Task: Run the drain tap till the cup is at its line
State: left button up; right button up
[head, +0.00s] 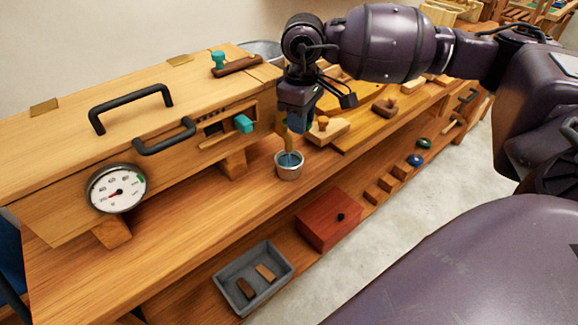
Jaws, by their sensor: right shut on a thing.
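The small grey metal cup (289,165) stands upright on the wooden bench, with a bluish inside; its line and fill level are too small to read. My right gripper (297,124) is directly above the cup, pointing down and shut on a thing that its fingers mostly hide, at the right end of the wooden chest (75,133). A thin yellow-brown upright piece (287,139) shows between the gripper and the cup; I cannot tell whether it is part of the drain tap or running liquid. My left gripper is out of view.
The chest carries a dial gauge (117,188), black handles (131,104) and a teal knob (243,124). Wooden pieces on a board (365,122) lie right of the cup. A grey tray (252,280) and red box (330,220) sit lower in front.

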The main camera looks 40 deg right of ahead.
jog(key=shift+a+f, duration=0.1)
dwell(0.3)
jog(key=shift+o, duration=0.2)
jog(key=m, duration=0.1)
jog(key=a+m, duration=0.1)
jog(key=m, duration=0.2)
jog(key=shift+s+a+m, duration=0.25)
jog(key=shift+a+m, duration=0.05)
jog(key=o, duration=0.8)
jog(key=shift+c, duration=0.2)
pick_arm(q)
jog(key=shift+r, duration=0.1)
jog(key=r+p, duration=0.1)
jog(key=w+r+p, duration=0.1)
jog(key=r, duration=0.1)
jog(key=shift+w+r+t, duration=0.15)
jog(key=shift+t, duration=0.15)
pick_arm(e)
notch_tip(320, 180, up, 8)
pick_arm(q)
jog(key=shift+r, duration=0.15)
